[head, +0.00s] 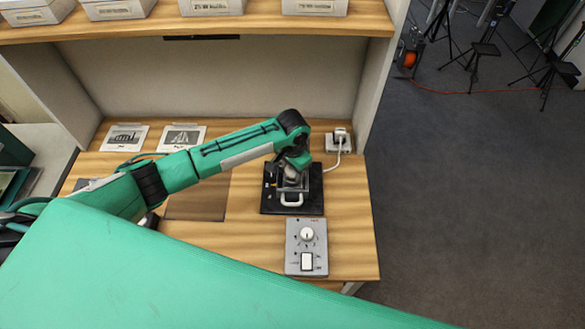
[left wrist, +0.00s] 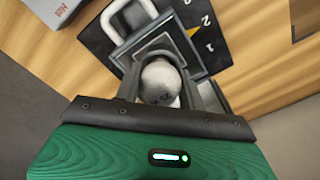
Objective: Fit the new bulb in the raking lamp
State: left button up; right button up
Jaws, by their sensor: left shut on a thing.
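The raking lamp is a grey metal frame with a pale loop handle (head: 291,200) on a black base plate (head: 314,203), at the middle of the desk. In the left wrist view the base plate (left wrist: 98,42) carries the numbers 1 and 2 and a yellow mark. My left gripper (head: 292,177) is over the lamp, pointing down. It is shut on a round, pale bulb (left wrist: 159,79), which lies between its fingers inside or just above the grey frame. The bulb's lower end is hidden, so I cannot tell if it is seated. My right gripper is not in view.
A grey control box (head: 306,262) with a knob and rocker switch sits in front of the lamp. A white plug on a socket block (head: 340,142) is behind right. Two picture cards (head: 183,138) lie at back left. A shelf (head: 260,24) with boxes hangs above.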

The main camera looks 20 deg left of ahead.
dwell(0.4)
pick_arm(q)
jog(key=shift+p, duration=0.45)
jog(key=shift+f, duration=0.55)
dwell(0.3)
jog(key=o, duration=0.7)
